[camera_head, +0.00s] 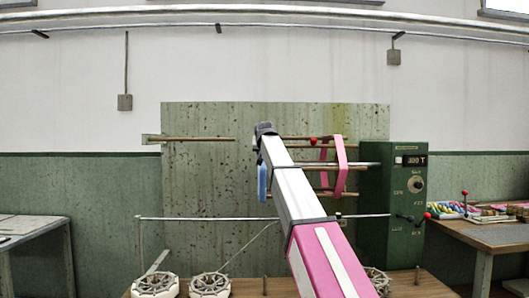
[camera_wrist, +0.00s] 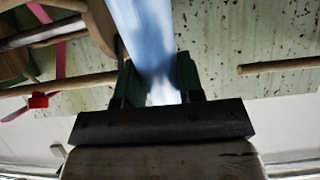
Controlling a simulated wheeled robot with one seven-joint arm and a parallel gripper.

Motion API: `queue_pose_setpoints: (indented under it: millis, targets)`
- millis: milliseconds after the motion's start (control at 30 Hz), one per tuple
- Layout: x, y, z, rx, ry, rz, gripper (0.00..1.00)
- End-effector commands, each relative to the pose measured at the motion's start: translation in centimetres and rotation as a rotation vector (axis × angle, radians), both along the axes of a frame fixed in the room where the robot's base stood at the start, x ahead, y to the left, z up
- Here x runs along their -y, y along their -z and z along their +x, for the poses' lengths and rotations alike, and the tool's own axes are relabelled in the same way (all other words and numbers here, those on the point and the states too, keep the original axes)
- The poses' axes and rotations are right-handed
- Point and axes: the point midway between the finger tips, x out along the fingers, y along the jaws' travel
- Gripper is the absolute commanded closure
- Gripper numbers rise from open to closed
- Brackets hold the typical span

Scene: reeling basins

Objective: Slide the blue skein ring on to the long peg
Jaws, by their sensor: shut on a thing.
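The blue skein ring (camera_head: 262,182) hangs below my gripper (camera_head: 264,129) in the head view, seen nearly edge-on as a narrow strip. In the wrist view, the blue ring (camera_wrist: 145,35) passes between the two dark fingers of my gripper (camera_wrist: 160,85), which is shut on it. A long wooden peg (camera_head: 195,138) runs sideways from a bracket on the left of the green panel; its free end points right, towards the ring. The peg also shows in the wrist view (camera_wrist: 280,66), apart from the ring. The ring's opening is not clearly visible.
A wooden-armed reel carrying a pink ring (camera_head: 341,165) is right of my gripper, with a red knob (camera_head: 313,141) close by. A green control box (camera_head: 393,190) stands further right. A metal rod (camera_head: 190,218) runs below, above round basins (camera_head: 156,285). Space between peg and ring looks clear.

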Motion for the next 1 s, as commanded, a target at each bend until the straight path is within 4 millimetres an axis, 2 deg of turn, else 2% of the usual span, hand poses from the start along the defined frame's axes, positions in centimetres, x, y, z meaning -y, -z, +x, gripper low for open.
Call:
queue_pose_setpoints:
  millis: [267, 1000]
  targets:
    - [-0.3, 0.0, 0.0, 0.001, 0.000, 0.000, 0.95]
    - [-4.6, 0.0, 0.0, 0.001, -0.001, 0.000, 0.95]
